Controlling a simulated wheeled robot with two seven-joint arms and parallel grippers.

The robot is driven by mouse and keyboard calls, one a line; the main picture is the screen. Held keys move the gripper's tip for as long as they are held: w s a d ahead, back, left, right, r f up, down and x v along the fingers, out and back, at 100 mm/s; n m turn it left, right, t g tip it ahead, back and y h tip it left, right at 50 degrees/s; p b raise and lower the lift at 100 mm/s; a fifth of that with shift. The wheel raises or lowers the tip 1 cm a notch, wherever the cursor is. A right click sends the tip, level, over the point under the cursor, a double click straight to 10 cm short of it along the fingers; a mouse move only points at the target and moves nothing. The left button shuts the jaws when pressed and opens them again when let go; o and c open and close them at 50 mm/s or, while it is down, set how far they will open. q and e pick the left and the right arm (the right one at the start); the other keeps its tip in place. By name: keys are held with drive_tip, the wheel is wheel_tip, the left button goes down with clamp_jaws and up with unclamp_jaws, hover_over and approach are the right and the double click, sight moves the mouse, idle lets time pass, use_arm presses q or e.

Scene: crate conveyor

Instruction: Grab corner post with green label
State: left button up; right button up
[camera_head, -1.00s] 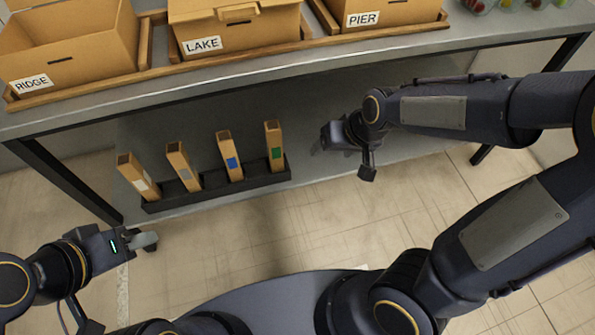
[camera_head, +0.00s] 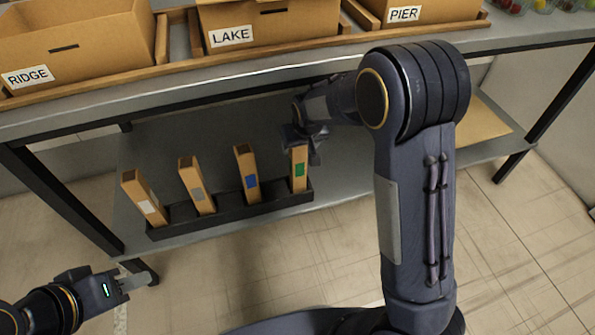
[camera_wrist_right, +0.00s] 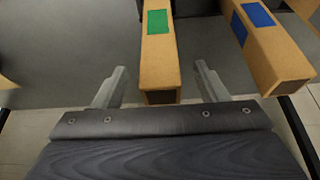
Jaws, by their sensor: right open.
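The corner post with the green label (camera_head: 299,173) stands upright at the right end of a black rack (camera_head: 230,212) on the lower shelf. My right gripper (camera_head: 302,140) is at this post's top. In the right wrist view the post (camera_wrist_right: 160,60) lies between the two spread fingers of my right gripper (camera_wrist_right: 158,88), with a gap on each side. The post with the blue label (camera_head: 248,178) stands to the left and also shows in the right wrist view (camera_wrist_right: 262,45). My left gripper (camera_head: 138,279) is low at the left, away from the rack; its jaw opening is unclear.
Posts with a grey label (camera_head: 197,188) and a white label (camera_head: 144,200) stand further left in the rack. The table above holds cardboard boxes labelled RIDGE (camera_head: 70,50), LAKE (camera_head: 262,22) and PIER (camera_head: 412,12). Its front edge overhangs the shelf. A flat tan piece (camera_head: 484,122) lies on the shelf's right.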

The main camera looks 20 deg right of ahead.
drive_tip(key=shift+w, duration=0.55)
drive_tip(key=b, duration=0.2)
hover_over(298, 169)
drive_tip(key=w, duration=0.3)
wheel_tip(298, 169, down, 5)
drive_tip(key=shift+s+d+r, duration=0.2)
drive_tip(key=shift+s+d, duration=0.05)
drive_tip(key=c, duration=1.4)
drive_tip(key=shift+c, duration=0.2)
